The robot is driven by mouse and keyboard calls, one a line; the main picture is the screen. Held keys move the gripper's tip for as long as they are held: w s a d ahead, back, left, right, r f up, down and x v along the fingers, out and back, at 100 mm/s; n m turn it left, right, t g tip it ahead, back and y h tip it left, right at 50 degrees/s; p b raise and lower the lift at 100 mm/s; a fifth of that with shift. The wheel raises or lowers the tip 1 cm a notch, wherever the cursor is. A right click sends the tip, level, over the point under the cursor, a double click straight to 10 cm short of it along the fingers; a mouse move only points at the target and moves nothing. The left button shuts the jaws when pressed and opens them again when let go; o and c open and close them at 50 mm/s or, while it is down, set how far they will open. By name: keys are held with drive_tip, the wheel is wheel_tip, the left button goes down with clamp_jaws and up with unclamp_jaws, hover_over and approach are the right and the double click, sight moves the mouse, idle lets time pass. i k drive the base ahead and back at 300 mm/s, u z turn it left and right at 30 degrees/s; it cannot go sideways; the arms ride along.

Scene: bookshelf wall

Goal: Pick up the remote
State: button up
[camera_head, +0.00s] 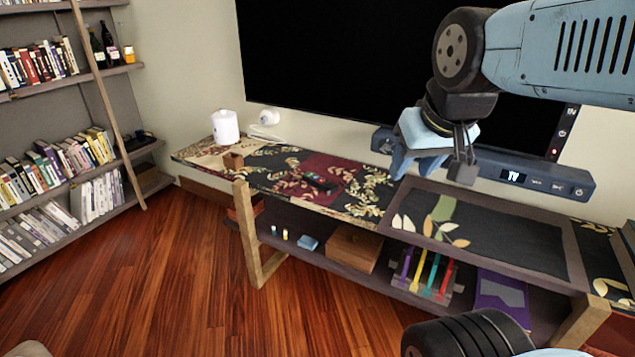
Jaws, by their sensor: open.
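The remote (321,182) is a small dark bar with coloured spots. It lies on the dark red patch of the patterned console table (215,158). My gripper (431,175) hangs above the table, to the right of the remote and apart from it. Its jaws are open and nothing shows between them. The view does not show exactly how high the gripper is over the table top.
A white canister (225,126), a small wooden block (233,161) and a framed panel (480,230) are on top. The lower shelf holds a wooden box (353,248).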

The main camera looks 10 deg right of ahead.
sight(323, 187)
drive_tip(key=u, duration=0.4)
drive_tip(key=i, duration=1.4)
drive_tip(key=z, duration=0.5)
